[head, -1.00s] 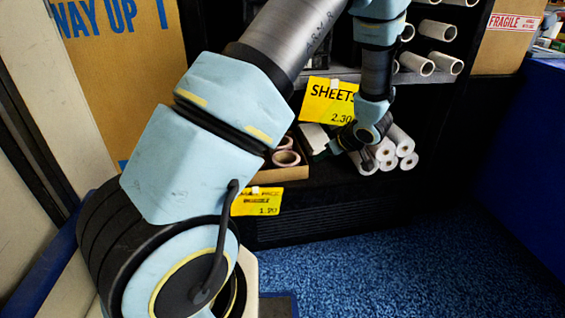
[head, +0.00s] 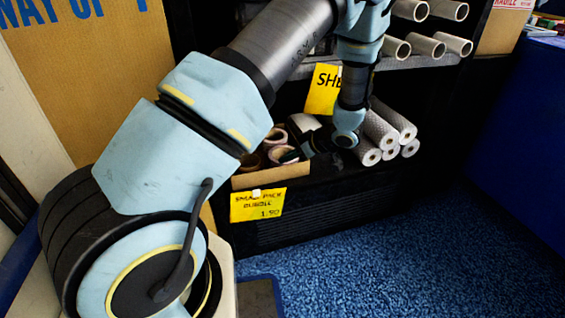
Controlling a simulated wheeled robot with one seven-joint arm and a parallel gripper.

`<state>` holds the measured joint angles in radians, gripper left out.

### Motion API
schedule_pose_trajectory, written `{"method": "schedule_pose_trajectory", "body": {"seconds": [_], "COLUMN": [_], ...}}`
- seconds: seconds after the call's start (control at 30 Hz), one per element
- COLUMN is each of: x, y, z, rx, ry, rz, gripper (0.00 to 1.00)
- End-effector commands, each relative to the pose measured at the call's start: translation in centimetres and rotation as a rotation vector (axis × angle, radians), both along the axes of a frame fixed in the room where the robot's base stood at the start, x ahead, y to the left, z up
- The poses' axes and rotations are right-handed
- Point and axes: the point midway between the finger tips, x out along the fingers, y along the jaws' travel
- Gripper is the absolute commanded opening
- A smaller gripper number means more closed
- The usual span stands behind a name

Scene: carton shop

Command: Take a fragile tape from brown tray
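The brown tray (head: 270,175) sits on the lower shelf, left of the middle. Rolls of tape (head: 281,154) lie in it, pinkish and tan, with their open rings showing. I cannot read any print on them, so I cannot tell which is a fragile tape. My gripper (head: 292,157) is dark and reaches in from the right, with its tip at the tray's right side, close to the rolls. Its fingers are small and dark against the shelf, so I cannot tell whether it is open or touches a roll. My arm hides part of the tray's left side.
Bubble-wrap rolls (head: 378,130) are stacked right of my gripper. White tubes (head: 425,45) lie on the shelf above. A yellow sheets sign (head: 323,90) hangs behind my forearm, and a yellow price card (head: 257,205) hangs below the tray. Blue floor (head: 400,260) is clear in front.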

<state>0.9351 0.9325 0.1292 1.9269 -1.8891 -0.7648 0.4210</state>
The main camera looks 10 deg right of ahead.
Motion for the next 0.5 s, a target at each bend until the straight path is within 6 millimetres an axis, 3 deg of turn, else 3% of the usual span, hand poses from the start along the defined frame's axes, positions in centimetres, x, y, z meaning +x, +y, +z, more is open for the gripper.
{"method": "schedule_pose_trajectory", "body": {"seconds": [0.5], "x": [3.3], "y": [3.0], "z": [-4.1], "rx": [0.001], "ry": [0.001], "rz": [-0.001], "gripper": [0.37]}}
